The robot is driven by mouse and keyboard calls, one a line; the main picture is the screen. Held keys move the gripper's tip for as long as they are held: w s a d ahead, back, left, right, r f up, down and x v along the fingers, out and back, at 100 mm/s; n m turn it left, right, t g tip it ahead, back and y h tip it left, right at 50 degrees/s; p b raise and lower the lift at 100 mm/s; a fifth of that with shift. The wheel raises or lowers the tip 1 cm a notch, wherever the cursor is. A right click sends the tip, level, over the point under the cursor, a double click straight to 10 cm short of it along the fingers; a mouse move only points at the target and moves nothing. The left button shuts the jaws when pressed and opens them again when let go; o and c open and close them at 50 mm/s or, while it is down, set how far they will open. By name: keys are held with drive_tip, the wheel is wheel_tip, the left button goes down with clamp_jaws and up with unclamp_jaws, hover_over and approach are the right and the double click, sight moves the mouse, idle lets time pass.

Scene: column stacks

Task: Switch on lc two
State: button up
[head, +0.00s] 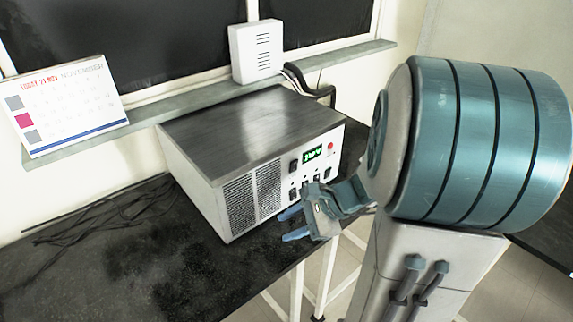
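A boxy instrument with a dark metal top and white front (240,150) stands on the black bench. Its front panel has a lit green display (313,153), a small red light or button, and several dark switches (305,187) below the display. I cannot read any label that marks lc two. My gripper (288,226) is in front of the instrument's lower front, its two blue fingers apart and pointing left, with nothing seen between them. It hides part of the panel's lower right. I cannot tell whether it touches the panel.
The black bench (130,255) is clear at the front left, with dark cables (110,212) behind. A calendar (65,105) and a white vented box (257,52) stand on the window ledge (190,104). White bench legs show below the front edge.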

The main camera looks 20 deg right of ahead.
drive_tip(key=w+d+f+m+t+h, duration=0.2)
drive_tip(key=w+d+m+t, duration=0.15)
drive_tip(key=d+m, duration=0.45)
drive_tip(key=w+d+f+m+t+h, duration=0.25)
drive_tip(key=d+m+t, duration=0.3)
drive_tip(key=d, duration=0.45)
drive_tip(key=shift+m+g+y, duration=0.4)
drive_tip(key=shift+m+y, duration=0.05)
drive_tip(key=x, duration=1.3)
drive_tip(key=shift+s+a+f, duration=0.1)
drive_tip(key=shift+a+f, duration=0.1)
drive_tip(key=shift+a, duration=0.15)
drive_tip(key=c, duration=0.7)
